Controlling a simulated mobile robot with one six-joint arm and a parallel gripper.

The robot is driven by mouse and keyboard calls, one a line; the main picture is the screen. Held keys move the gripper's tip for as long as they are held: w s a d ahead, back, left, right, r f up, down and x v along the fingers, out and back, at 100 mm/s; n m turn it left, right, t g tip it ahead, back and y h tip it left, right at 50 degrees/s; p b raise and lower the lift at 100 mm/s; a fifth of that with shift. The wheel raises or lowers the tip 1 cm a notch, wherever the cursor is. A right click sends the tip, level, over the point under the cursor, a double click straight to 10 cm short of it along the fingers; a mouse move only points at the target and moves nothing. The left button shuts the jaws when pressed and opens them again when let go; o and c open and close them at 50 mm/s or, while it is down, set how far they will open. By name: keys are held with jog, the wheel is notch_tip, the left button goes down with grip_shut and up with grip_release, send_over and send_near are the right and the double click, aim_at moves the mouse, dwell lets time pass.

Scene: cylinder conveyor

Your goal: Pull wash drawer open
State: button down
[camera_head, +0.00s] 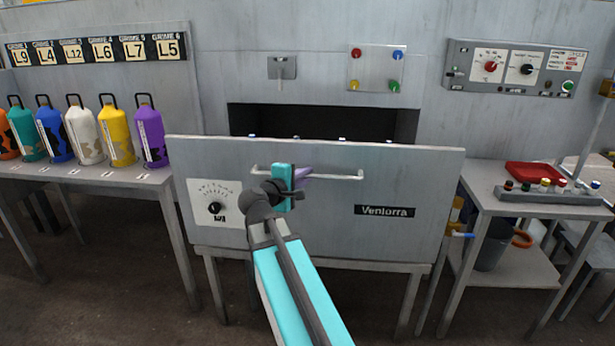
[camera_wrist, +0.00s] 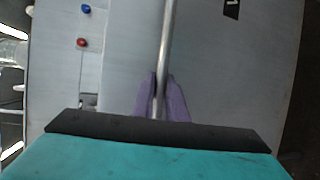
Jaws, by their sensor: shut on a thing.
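The wash drawer's grey front panel (camera_head: 320,226) carries a dial plate (camera_head: 215,204) at left and a "Ventorra" label (camera_head: 384,211) at right. A long bar handle (camera_head: 340,177) runs across its upper part. A dark opening (camera_head: 322,118) shows above the panel's top edge; how far out the drawer stands is hard to judge. My gripper (camera_head: 303,174) is at the handle, left of its right end. In the wrist view, the purple fingers of my gripper (camera_wrist: 160,100) are shut with one on each side of the handle bar (camera_wrist: 167,40).
A table (camera_head: 95,180) at left bears several coloured bottles (camera_head: 83,130). A side table (camera_head: 530,208) at right holds a red tray (camera_head: 534,174) and a rack of small vials (camera_head: 548,195). A control box (camera_head: 515,68) is on the wall. A bucket (camera_head: 492,244) stands on the lower shelf.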

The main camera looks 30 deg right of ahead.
jog(key=c, duration=1.8)
grip_release()
jog(key=shift+o, duration=0.2)
jog(key=b+v, duration=0.9)
jog(key=v, duration=0.4)
jog(key=shift+s+a, duration=0.25)
jog(key=shift+a, duration=0.05)
jog(key=shift+r, duration=0.15)
